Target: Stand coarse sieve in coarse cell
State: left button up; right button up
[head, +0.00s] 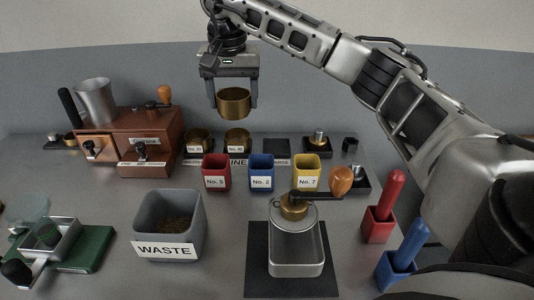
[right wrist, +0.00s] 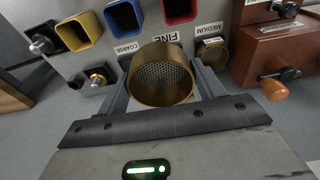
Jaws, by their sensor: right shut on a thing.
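My right gripper (head: 231,92) is shut on a brass sieve (head: 234,103) and holds it in the air above the sieve rack. In the right wrist view the held sieve (right wrist: 160,75) shows its perforated mesh between the fingers. Two brass sieves (head: 198,140) and (head: 237,139) stand in the rack's left and middle cells, behind the cups. The coarse cell (head: 276,146), right of them, looks dark and empty. Its COARSE label (right wrist: 127,48) shows in the right wrist view, beside FINE and MEDIUM labels. My left gripper is not in view.
Red (head: 216,173), blue (head: 261,173) and yellow (head: 307,172) numbered cups stand in front of the rack. A brown wooden drawer unit (head: 130,142) is at left.

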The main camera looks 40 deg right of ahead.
aim_at(234, 111)
notch_tip(234, 111, down, 4)
jog(key=shift+r+b, duration=0.25)
jog(key=shift+b, duration=0.9)
jog(key=d+f, duration=0.2)
jog(key=d, duration=0.2)
jog(key=w+d+f, duration=0.1)
jog(key=d+f, duration=0.2)
jog(key=d, duration=0.1)
jog(key=d+f, duration=0.3)
jog(key=d, duration=0.1)
jog(key=shift+w+d+f, duration=0.15)
jog(key=shift+d+f, duration=0.05)
jog(key=shift+d, duration=0.1)
jog(key=shift+d+f, duration=0.3)
jog(key=shift+f, duration=0.05)
jog(key=f, duration=0.3)
jog(key=shift+d, duration=0.35)
jog(key=shift+f, duration=0.4)
